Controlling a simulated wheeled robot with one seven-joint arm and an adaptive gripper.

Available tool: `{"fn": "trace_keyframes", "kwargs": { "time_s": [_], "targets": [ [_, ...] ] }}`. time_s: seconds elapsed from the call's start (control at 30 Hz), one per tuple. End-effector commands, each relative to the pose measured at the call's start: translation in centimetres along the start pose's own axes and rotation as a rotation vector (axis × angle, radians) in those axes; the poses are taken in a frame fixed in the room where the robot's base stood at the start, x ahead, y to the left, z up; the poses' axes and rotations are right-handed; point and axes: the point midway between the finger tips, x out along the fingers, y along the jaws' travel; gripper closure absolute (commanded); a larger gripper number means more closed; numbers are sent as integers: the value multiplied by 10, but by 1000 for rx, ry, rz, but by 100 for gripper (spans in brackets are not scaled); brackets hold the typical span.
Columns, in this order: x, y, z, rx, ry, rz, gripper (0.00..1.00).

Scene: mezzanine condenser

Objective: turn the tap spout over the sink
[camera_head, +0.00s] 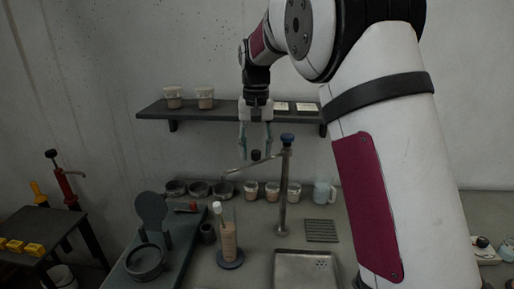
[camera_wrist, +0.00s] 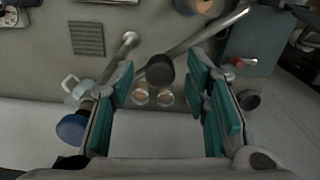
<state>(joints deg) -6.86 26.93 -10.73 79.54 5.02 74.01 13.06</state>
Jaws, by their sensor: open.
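The tap post (camera_head: 283,190) stands upright behind the sink (camera_head: 277,270) and has a blue cap (camera_head: 287,139) on top. Its thin spout (camera_head: 238,169) points left, away from above the sink. A dark knob (camera_head: 256,155) stands on the spout. My gripper (camera_head: 256,150) points down with its fingers open, one on each side of the knob. In the wrist view the knob (camera_wrist: 160,70) lies between the teal-padded fingers, with gaps visible on both sides. The blue cap (camera_wrist: 72,128) is outside the left finger there.
Several cups stand behind the spout, with a light blue mug (camera_head: 324,192) right of the post. A wall shelf (camera_head: 225,113) is behind my gripper. A bottle (camera_head: 228,240) stands left of the sink; a drain grate (camera_head: 321,231) lies right of the post.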

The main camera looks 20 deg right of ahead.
Motion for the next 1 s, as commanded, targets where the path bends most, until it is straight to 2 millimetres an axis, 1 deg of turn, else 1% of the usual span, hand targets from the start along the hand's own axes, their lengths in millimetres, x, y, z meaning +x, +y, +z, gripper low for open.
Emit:
{"fn": "trace_keyframes", "kwargs": {
  "time_s": [0.1,0.33,0.37,0.4,0.47,0.5,0.53,0.83,1.0],
  "targets": [
    [4,0,0,0,0,0,57],
    [4,0,0,0,0,0,57],
    [4,0,0,0,0,0,64],
    [4,0,0,0,1,0,73],
    [4,0,0,0,1,0,87],
    [4,0,0,0,0,0,96],
    [4,0,0,0,1,0,100],
    [4,0,1,-10,0,-1,100],
    [3,3,4,-59,0,-1,100]
  ]
}}
